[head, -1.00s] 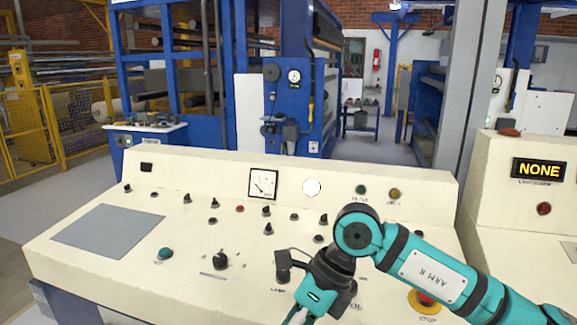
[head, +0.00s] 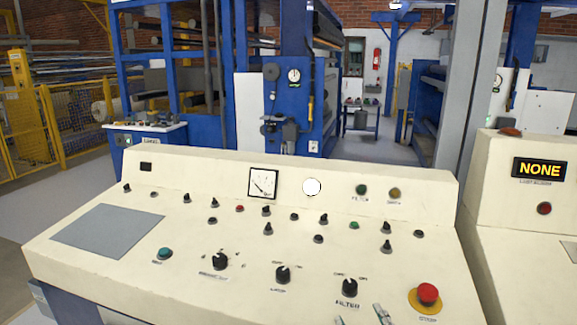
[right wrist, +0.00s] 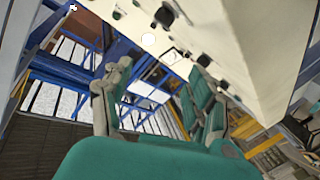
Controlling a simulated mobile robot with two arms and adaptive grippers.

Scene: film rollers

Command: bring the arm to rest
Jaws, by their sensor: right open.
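My right gripper (head: 361,317) shows only as two fingertips at the bottom edge of the head view, in front of the cream control console (head: 330,190). The rest of my right arm is out of that view. In the right wrist view the right gripper (right wrist: 163,72) is open, with its teal fingers apart and nothing between them. The console (right wrist: 235,45) is tilted in that view, beyond the fingers. My left gripper is in neither view.
The console bears a black filter knob (head: 349,288), a red stop button (head: 428,294), a teal button (head: 165,253) and a dial gauge (head: 263,184). A second console with a NONE display (head: 539,169) stands at the right. Blue machine frames stand behind.

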